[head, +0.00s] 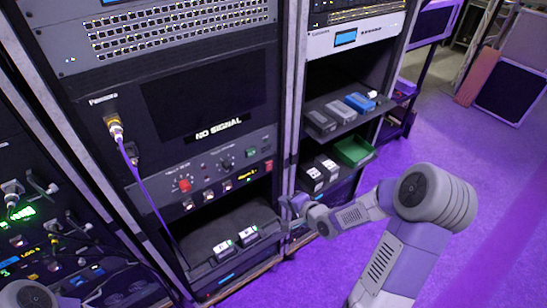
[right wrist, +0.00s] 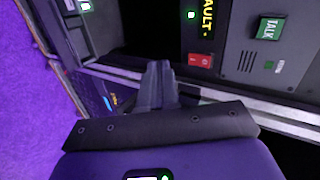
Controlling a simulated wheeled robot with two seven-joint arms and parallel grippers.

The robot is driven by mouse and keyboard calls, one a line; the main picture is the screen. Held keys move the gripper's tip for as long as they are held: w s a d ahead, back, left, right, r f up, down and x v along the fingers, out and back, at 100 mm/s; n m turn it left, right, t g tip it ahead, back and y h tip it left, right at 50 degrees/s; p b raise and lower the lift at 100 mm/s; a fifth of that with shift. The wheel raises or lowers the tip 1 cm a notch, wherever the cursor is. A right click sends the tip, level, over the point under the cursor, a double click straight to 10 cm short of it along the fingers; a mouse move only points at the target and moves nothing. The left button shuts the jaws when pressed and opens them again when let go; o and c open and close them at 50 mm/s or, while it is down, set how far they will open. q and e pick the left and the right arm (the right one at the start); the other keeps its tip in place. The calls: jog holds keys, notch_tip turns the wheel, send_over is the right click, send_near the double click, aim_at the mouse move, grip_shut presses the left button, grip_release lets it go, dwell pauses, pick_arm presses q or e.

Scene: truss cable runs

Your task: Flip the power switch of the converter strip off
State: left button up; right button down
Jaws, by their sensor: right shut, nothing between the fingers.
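The converter strip (head: 215,188) is the dark lower panel in the middle rack, with small lit buttons and a yellow lit display. A red rocker switch (head: 268,166) sits at its right end, beside the display. The switch also shows in the right wrist view (right wrist: 200,61), next to the "FAULT" display (right wrist: 207,18). I cannot tell its position clearly. My right gripper (head: 284,203) is shut and empty, in front of the rack's right rail and below the switch. Its fingertips (right wrist: 158,70) appear apart from the switch. My left gripper is not in view.
A green "TALK" button (right wrist: 268,28) sits near the switch. A pale rack rail (head: 291,110) stands just right of the strip. Shelves with boxes and a green tray (head: 354,150) are at the right. Purple floor is open beyond.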

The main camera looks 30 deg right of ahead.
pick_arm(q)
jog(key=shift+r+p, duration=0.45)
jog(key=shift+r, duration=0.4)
pick_arm(e)
jog(key=d+r+m+t, duration=0.1)
jog(key=d+r, duration=0.2)
jog(key=r, duration=0.3)
jog(key=shift+s+d+r+m+h, duration=0.15)
jog(key=shift+d+m+h, duration=0.15)
jog(key=shift+d+h, duration=0.1)
jog(key=b, duration=0.3)
send_near(268, 165)
notch_tip(268, 165, down, 3)
jog(key=w, duration=0.2)
jog(key=w+b, duration=0.1)
jog(key=w, duration=0.1)
jog(key=shift+a, duration=0.2)
jog(key=shift+w+r, duration=0.1)
jog(key=shift+w, duration=0.75)
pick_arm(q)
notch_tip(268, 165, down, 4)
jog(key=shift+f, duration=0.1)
